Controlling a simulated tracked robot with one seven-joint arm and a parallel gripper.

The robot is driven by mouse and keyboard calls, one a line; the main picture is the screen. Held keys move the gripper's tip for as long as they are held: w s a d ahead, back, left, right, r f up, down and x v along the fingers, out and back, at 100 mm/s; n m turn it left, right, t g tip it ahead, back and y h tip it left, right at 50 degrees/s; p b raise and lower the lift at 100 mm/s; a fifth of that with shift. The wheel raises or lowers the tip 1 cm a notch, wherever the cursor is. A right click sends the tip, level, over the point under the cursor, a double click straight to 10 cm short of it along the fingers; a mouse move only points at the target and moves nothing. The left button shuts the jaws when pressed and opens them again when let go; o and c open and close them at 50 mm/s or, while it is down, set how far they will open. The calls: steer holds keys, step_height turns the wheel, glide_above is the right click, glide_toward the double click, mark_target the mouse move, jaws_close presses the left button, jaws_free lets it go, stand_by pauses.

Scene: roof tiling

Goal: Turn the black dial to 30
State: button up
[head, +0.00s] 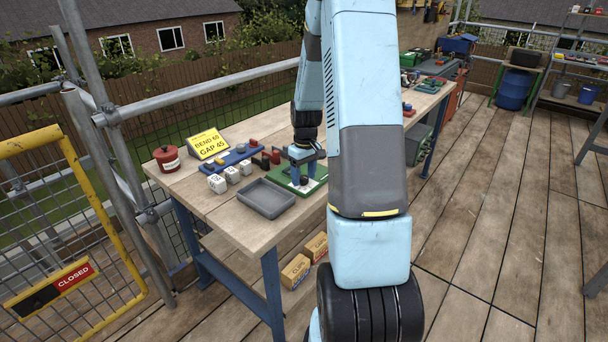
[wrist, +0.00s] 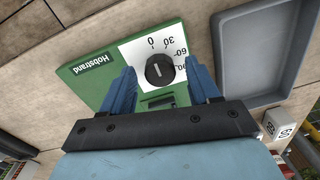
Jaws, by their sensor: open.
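The black dial (wrist: 159,70) sits on a white scale plate on a green board marked "Hobstrand" (wrist: 93,62). The scale shows 0, 30, 60 and 90.
A grey tray (head: 266,198) lies next to the board, also in the wrist view (wrist: 262,85). White numbered cubes (head: 217,184), a blue rack (head: 235,155), a red tin (head: 167,158) and a yellow sign (head: 208,144) reading "BEND 60 GAP 45" stand on the bench.

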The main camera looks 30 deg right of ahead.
steer(key=c, duration=1)
steer(key=shift+c, duration=0.2)
steer(key=shift+m, duration=0.3)
steer(key=m, duration=0.3)
steer(key=shift+m, duration=2.1)
steer(key=o, duration=1)
